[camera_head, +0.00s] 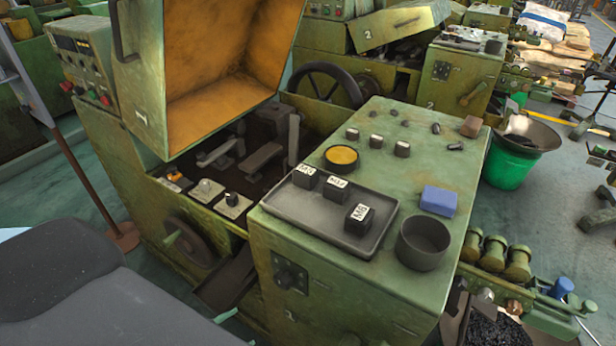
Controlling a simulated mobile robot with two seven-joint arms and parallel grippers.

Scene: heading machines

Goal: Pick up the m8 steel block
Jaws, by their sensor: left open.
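Three dark steel blocks with white labels stand on a dark grey tray (290,204) on the green machine top. The front right block (358,221) has a label that looks like M8. The other two, the left block (305,179) and the middle block (335,190), stand farther back on the tray, and their labels are too small to read surely. All three stand apart from each other. I see no fingertips of either gripper, and nothing is touching the blocks.
A dark round cup (423,243) and a blue block (438,201) stand right of the tray. A yellow-topped round tin (341,158) and several small parts lie behind it. A raised machine hood (217,65) stands at the back left. A large dark grey shape (60,285) fills the lower left.

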